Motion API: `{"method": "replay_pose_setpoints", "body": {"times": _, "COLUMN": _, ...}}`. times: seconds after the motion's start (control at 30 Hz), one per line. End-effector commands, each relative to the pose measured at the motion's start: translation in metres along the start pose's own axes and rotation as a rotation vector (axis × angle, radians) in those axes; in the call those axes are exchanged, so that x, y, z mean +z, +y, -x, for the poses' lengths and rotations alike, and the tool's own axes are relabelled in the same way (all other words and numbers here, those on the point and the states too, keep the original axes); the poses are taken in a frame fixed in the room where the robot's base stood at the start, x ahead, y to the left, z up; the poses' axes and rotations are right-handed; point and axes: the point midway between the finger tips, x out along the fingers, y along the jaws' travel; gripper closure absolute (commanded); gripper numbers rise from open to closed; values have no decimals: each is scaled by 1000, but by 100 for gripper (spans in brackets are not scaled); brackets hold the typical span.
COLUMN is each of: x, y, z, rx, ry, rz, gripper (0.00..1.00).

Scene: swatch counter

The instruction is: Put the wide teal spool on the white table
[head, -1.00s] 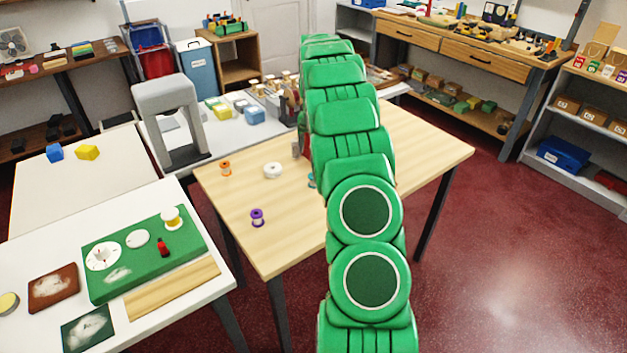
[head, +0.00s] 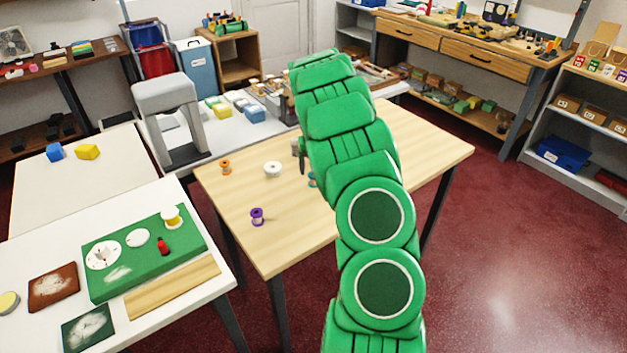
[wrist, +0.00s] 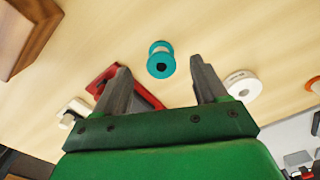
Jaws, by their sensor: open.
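The teal spool (wrist: 161,60) lies on the wooden table just beyond my fingertips in the wrist view. In the head view only a sliver of it (head: 312,180) shows beside my arm. My gripper (wrist: 157,68) is open and empty, its fingers apart, with the spool framed between and beyond the tips. In the head view my arm hides most of the gripper. A white table (head: 30,240) stands at the front left with a green board on it. Another pale table (head: 60,200) behind it holds a blue and a yellow block.
The wooden table (head: 290,235) also holds a white spool (head: 272,169), an orange spool (head: 225,167) and a purple spool (head: 257,217). A red object (wrist: 106,82) lies beside my left finger in the wrist view. A grey stool-like stand (head: 167,100) rises behind.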

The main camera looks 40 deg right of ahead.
Motion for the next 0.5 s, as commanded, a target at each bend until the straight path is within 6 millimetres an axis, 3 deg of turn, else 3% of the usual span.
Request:
{"method": "replay_pose_setpoints", "body": {"times": 0.33, "x": -5, "y": 0, "z": -40, "rx": -1, "ry": -6, "rz": -2, "gripper": 28}}
{"method": "replay_pose_setpoints", "body": {"times": 0.5, "x": -5, "y": -1, "z": -49, "rx": -1, "ry": -5, "rz": -1, "gripper": 28}}
